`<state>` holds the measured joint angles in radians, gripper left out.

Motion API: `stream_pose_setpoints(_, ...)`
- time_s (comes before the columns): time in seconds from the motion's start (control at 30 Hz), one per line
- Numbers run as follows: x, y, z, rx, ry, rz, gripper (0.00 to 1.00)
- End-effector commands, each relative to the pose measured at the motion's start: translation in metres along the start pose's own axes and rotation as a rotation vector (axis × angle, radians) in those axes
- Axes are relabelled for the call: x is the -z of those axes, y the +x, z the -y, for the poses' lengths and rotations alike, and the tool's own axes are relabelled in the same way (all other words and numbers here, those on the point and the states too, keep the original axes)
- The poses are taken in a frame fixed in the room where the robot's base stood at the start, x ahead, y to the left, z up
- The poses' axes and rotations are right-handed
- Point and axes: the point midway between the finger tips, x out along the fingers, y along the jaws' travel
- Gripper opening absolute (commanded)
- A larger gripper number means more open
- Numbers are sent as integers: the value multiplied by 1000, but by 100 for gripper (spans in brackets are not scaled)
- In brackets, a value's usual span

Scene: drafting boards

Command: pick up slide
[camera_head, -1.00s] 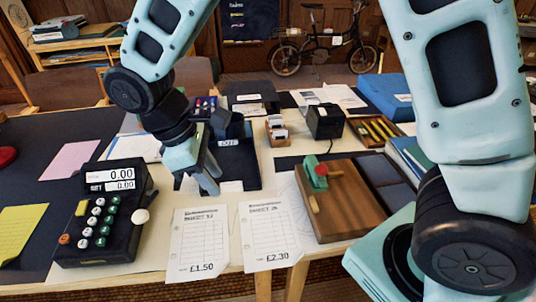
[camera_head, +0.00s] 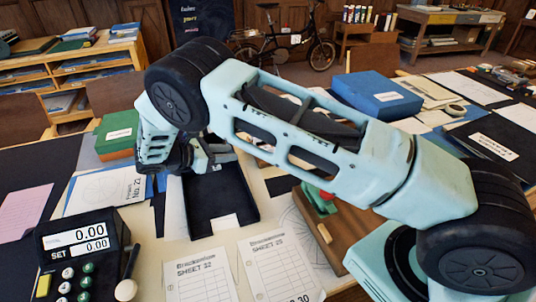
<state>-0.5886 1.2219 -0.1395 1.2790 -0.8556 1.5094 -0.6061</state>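My gripper (camera_head: 214,158) is at the end of my bent arm, over the back edge of a black open tray (camera_head: 205,222) on the table. It is small and partly hidden by my wrist, so I cannot tell whether its fingers are apart or hold anything. I cannot make out a slide for certain. My arm hides part of the table behind and right of the tray. A pale label lies at the tray's front edge.
A price scale (camera_head: 82,255) stands at front left. Two paper sheets (camera_head: 200,277) lie in front of the tray. A wooden board (camera_head: 345,232) with a green and red device (camera_head: 318,200) is partly behind my arm. Green (camera_head: 116,134) and blue boxes (camera_head: 376,95) stand farther back.

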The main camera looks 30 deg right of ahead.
Motion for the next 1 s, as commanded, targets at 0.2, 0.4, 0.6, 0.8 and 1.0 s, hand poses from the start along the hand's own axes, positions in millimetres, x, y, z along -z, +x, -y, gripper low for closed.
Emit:
stream_pose_setpoints(0.2,-3,46,1,4,0,-1,34)
stream_pose_setpoints(0.4,-1,72,1,2,0,-2,34)
stream_pose_setpoints(0.6,-2,80,1,1,0,-3,34)
stream_pose_setpoints(0.8,-10,106,3,5,-1,-3,34)
stream_pose_setpoints(1.0,-7,127,2,2,1,-4,34)
